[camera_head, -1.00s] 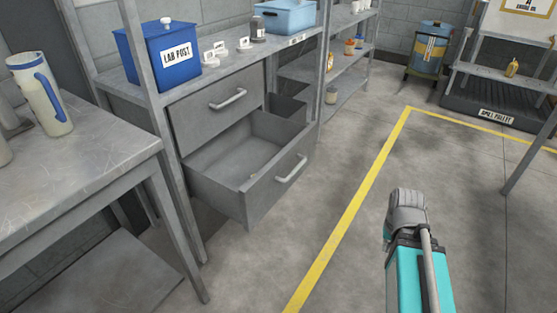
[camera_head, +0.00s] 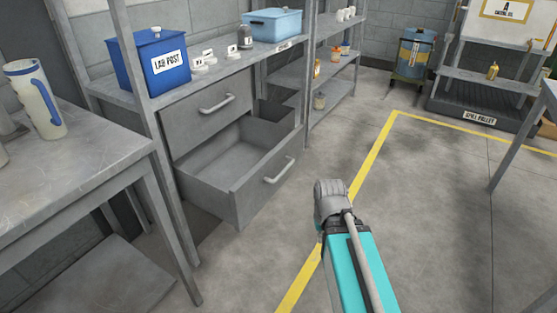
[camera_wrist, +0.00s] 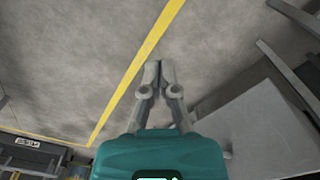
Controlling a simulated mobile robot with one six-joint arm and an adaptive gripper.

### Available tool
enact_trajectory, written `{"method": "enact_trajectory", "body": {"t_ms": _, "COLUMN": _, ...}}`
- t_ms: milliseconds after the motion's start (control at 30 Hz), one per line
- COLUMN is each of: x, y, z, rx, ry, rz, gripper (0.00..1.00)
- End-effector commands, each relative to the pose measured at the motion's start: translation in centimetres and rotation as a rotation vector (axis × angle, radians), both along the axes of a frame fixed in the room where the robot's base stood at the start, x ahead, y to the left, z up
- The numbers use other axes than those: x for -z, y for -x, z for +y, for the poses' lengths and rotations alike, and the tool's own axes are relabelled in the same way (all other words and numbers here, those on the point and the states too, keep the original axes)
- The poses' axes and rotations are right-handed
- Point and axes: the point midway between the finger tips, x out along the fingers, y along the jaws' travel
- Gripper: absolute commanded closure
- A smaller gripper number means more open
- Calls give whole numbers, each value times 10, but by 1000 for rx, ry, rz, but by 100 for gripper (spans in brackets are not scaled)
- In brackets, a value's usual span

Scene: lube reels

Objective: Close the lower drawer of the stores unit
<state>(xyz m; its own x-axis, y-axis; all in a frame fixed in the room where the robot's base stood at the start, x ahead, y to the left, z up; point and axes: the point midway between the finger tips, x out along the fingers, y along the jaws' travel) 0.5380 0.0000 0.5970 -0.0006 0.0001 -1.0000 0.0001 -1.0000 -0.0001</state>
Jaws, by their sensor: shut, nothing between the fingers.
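The stores unit has a shut upper drawer (camera_head: 193,121) with a bar handle. Below it, the lower drawer (camera_head: 262,189) stands pulled well out, with a handle (camera_head: 280,171) on its front. The inside that shows looks empty. My arm (camera_head: 345,255) is to the right of the drawer front, apart from it in the picture; my fingertips cannot be made out in the head view. In the wrist view my gripper (camera_wrist: 160,65) is shut and empty, with floor behind it. A grey box-like surface (camera_wrist: 265,125) to its right appears to be the drawer.
A metal table (camera_head: 75,160) stands at the left. The shelf above the drawers holds a blue LAB POST box (camera_head: 155,78) and a light blue bin (camera_head: 272,25). A yellow floor line (camera_head: 375,150) runs past my arm.

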Motion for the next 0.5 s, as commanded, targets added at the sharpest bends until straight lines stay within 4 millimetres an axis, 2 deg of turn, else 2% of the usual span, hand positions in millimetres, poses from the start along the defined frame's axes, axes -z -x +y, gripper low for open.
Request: {"method": "enact_trajectory", "body": {"t_ms": 500, "x": 3, "y": -3, "z": 2, "rx": 3, "ry": -16, "rz": -4, "gripper": 100}}
